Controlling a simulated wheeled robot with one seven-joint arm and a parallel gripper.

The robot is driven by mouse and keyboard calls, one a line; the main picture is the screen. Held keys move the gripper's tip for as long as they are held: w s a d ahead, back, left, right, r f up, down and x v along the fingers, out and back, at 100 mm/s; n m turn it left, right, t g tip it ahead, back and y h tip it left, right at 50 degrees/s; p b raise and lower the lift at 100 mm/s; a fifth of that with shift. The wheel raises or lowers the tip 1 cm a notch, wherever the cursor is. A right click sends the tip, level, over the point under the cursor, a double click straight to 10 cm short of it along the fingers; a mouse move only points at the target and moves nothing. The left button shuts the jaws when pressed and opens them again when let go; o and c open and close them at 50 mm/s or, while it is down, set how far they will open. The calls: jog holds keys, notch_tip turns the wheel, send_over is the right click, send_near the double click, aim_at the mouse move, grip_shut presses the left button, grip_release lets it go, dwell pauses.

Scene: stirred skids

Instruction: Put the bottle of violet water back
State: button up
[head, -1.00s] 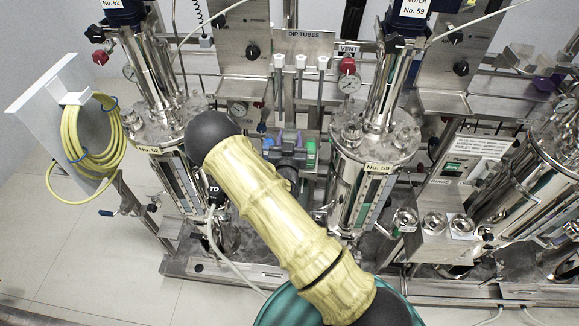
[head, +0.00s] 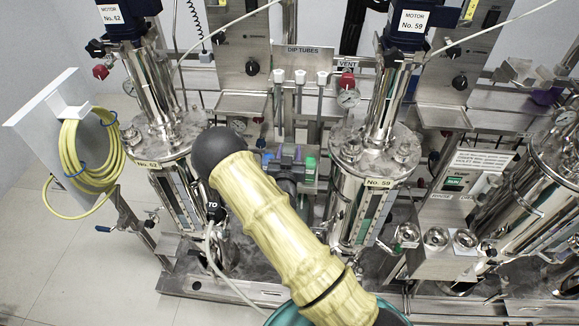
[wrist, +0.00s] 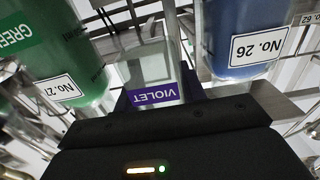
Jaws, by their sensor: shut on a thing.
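In the wrist view, a clear, pale bottle with a violet label reading VIOLET (wrist: 154,94), upside down in the picture, sits between the fingers of my gripper (wrist: 157,88). My gripper is shut on it. The bottle's far end and its contents are hard to make out. In the head view my arm, with a yellow ribbed sleeve and black end, crosses the middle. My gripper and the bottle cannot be made out there.
In the wrist view a green vessel marked No. 27 (wrist: 55,55) is at left and a blue one marked No. 26 (wrist: 243,35) at right, both close. Open floor lies at left.

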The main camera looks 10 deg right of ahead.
jog(key=shift+f, duration=0.75)
jog(key=shift+f, duration=2.05)
jog(key=shift+f, duration=0.15)
jog(key=o, duration=0.8)
